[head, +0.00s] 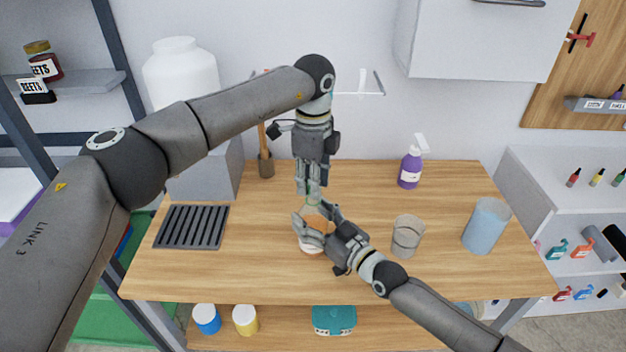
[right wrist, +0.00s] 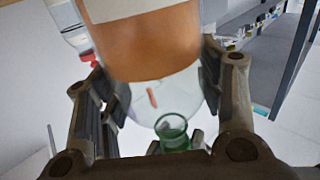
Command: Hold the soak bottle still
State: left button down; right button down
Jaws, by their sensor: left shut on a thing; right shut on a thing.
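The soak bottle (head: 311,249), clear with an orange-brown content and a pale label, stands on the wooden table left of its middle. In the right wrist view the soak bottle (right wrist: 150,45) fills the space between the fingers. My right gripper (head: 317,222) is shut on its body from the lower right and hides much of it. My left gripper (head: 313,192) points down from above, shut on a small green translucent piece (head: 313,200). The green piece (right wrist: 173,132) also shows in the right wrist view by the bottle's clear end; whether they touch is unclear.
A clear glass beaker (head: 406,240) stands right of my right gripper, and a blue-filled container (head: 486,228) farther right. A purple spray bottle (head: 411,167) stands at the back. A dark slotted rack (head: 192,227) lies at left. A brown holder (head: 266,164) stands at the back left.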

pick_arm(q)
jog(key=shift+r, duration=2)
pick_arm(e)
jog(key=shift+c, duration=1.6)
grip_release()
